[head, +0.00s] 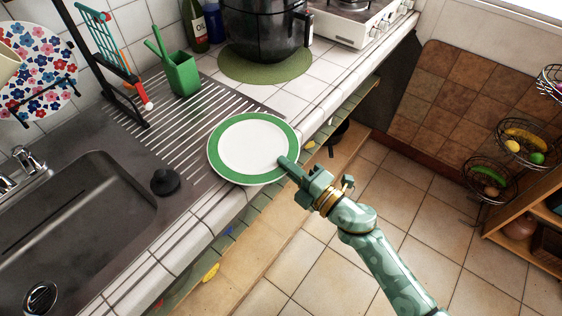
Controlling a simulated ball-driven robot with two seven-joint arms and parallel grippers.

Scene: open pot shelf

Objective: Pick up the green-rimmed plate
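The white plate with the green rim (253,146) lies at the counter's front edge, its lower right side overhanging the edge. My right gripper (286,164) is at the plate's right rim, and one finger overlaps the green band. The other finger is hidden, so I cannot tell whether the gripper is closed on the rim. My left gripper is not in view.
A ribbed drainboard (180,140) and a dark sink (75,225) with a black stopper (165,181) are to the left. A green cup (181,74), a black pot (262,30) on a green mat (262,66) and a stove (352,20) stand behind. Wire fruit baskets (488,178) hang at right.

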